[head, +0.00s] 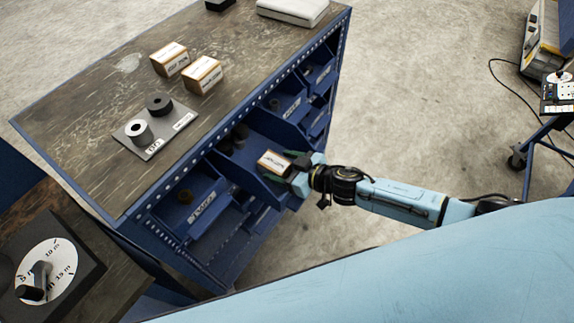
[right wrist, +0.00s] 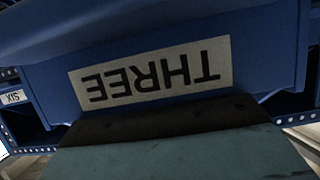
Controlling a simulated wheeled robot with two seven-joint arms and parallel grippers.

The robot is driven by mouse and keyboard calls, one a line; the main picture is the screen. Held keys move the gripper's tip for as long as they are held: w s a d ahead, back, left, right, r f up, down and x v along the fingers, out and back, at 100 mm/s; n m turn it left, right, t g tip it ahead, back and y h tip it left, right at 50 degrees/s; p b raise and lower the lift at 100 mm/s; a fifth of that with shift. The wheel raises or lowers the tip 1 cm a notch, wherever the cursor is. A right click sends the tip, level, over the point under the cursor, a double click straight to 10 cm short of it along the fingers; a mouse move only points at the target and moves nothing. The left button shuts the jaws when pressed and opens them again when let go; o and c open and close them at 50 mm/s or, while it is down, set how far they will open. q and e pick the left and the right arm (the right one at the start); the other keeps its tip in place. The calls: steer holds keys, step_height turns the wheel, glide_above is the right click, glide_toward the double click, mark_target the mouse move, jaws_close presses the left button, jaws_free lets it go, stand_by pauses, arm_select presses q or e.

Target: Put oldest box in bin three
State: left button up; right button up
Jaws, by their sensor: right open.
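A small cardboard box (head: 273,164) with a white printed label is at the front of an open blue bin (head: 245,172) in the cabinet. My right gripper (head: 297,172) is open right beside this box, at the bin's front edge; whether the box rests on the bin floor I cannot tell. In the right wrist view, the bin front carries an upside-down THREE label (right wrist: 152,76), with a gripper finger (right wrist: 165,122) close against it. Two similar boxes, a left one (head: 170,60) and a right one (head: 204,75), stand on the worktop. Their dates are too small to read. My left gripper is out of view.
A grey plate (head: 153,146) with a dark and a metallic cylinder sits on the worktop (head: 90,105). Neighbouring bins hold dark parts, and a SIX label (right wrist: 13,97) shows beside bin three. A dial on a side bench (head: 45,268) is at lower left. Open floor lies right.

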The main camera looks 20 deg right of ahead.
steer(key=shift+r, duration=0.3)
steer(key=v, duration=1.2)
steer(key=shift+p, duration=0.35)
steer(key=shift+f, duration=0.25)
steer(key=d+f+m+h, duration=0.2)
steer(key=d+f+h, duration=0.4)
steer(key=f, duration=0.7)
steer(key=s+d+f+m+g+h, duration=0.1)
steer(key=s+d+f+m+g, duration=0.2)
steer(key=s+f, duration=0.6)
steer(key=s+a+f+g, duration=0.1)
steer(key=s+f, duration=0.3)
steer(key=s, duration=0.4)
steer(key=s+a+f+g, duration=0.1)
steer(key=s+f+g, duration=0.2)
steer(key=s, duration=0.6)
steer(key=s+a+f+g+h, duration=0.1)
steer(key=s+a+f+g, duration=0.1)
steer(key=s+f, duration=0.4)
steer(key=shift+s+f+g, duration=0.25)
steer(key=shift+s+g, duration=0.05)
steer(key=shift+s, duration=0.9)
